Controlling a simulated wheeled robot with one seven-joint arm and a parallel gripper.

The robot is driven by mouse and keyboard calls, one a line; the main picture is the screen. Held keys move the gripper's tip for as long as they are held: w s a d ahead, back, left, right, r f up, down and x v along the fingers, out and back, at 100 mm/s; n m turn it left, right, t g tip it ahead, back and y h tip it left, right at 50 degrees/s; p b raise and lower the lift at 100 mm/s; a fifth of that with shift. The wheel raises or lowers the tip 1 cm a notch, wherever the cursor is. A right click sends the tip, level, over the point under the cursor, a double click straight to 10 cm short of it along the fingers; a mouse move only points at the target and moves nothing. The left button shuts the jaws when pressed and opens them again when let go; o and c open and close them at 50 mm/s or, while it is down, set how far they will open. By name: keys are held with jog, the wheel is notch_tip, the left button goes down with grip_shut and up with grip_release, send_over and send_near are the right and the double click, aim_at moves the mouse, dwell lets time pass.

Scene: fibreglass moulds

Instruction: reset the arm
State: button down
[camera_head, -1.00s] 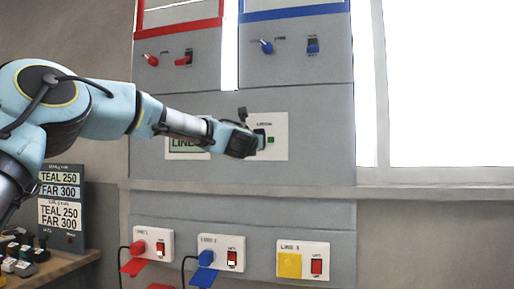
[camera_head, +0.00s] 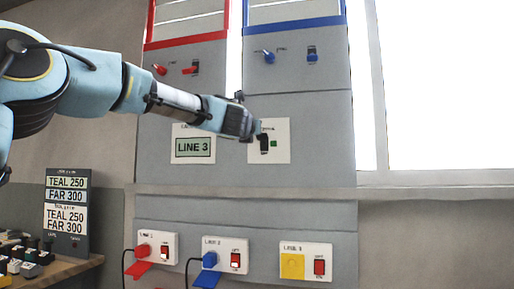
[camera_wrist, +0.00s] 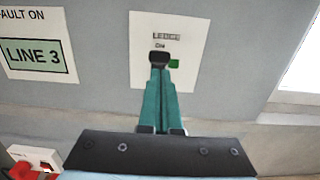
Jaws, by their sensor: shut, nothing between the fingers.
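My arm reaches in from the left in the head view. My gripper (camera_head: 258,127) is beside a white plate (camera_head: 282,130) on the grey panel. The plate bears a dark switch handle (camera_head: 264,144) and a small green square (camera_head: 274,143). In the wrist view my gripper's teal fingers (camera_wrist: 159,78) are together, with nothing between them. Their tips overlap the lower part of the dark handle (camera_wrist: 160,57); I cannot tell whether they touch it. The green square (camera_wrist: 174,64) shows just right of the tips.
A "LINE 3" display (camera_head: 193,147) is left of the plate. Below a ledge (camera_head: 240,191) sit red (camera_head: 157,250), blue (camera_head: 226,254) and yellow (camera_head: 305,261) outlet boxes with switches. A sign (camera_head: 67,213) and a cluttered bench (camera_head: 75,269) stand at lower left.

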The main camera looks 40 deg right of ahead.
jog(key=shift+s+a+r, duration=0.2)
jog(key=shift+a+r, duration=0.15)
jog(key=shift+r, duration=0.1)
dwell(0.3)
